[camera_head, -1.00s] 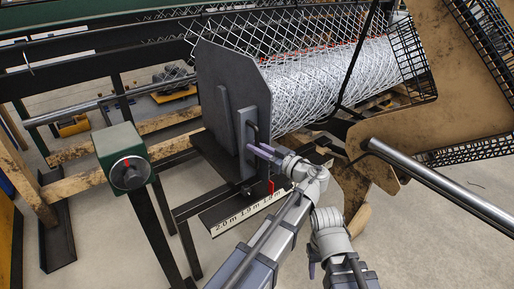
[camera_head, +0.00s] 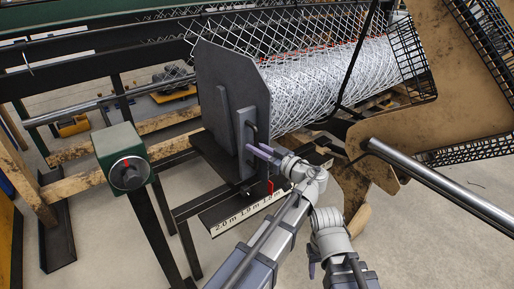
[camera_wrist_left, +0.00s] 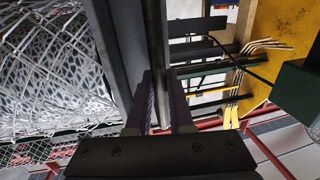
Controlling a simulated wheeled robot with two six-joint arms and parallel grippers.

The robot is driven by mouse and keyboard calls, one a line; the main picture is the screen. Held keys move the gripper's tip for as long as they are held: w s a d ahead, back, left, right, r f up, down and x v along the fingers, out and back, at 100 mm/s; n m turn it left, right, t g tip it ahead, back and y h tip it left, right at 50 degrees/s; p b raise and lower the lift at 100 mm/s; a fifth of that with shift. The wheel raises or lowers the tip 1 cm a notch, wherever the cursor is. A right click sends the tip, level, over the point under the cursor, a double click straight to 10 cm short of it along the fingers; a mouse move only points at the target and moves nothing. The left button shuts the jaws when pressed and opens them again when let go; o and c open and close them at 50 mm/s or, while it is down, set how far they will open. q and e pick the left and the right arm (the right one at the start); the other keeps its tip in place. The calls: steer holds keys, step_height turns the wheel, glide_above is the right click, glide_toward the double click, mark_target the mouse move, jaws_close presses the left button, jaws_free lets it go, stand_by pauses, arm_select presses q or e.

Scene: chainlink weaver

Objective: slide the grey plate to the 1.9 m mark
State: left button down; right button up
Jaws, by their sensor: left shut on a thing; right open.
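The grey plate (camera_head: 236,80) stands upright at the left end of the wire mesh roll, with a vertical handle bar on its near face. My left gripper (camera_head: 262,152) is shut on that handle (camera_head: 250,130). The left wrist view shows the dark handle bar (camera_wrist_left: 156,45) between the two fingers (camera_wrist_left: 161,100). Below, a white scale (camera_head: 248,212) reads 2.0 m, 1.9 m and 1.8 m from left to right. A red pointer (camera_head: 270,186) under the plate is near the 1.8 m label. My right gripper (camera_head: 313,262) is open and empty, low in front of the frame.
The mesh roll (camera_head: 335,85) lies right of the plate. A green box with a dial (camera_head: 128,172) stands left of the scale. A steel bar (camera_head: 440,185) and a brown panel (camera_head: 400,60) are at right. The rail left of the plate looks clear.

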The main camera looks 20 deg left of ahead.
arm_select(q)
steer(key=s+a, duration=0.6)
steer(key=s, duration=0.1)
steer(key=shift+s, duration=0.4)
steer(key=c, duration=0.8)
jaws_free()
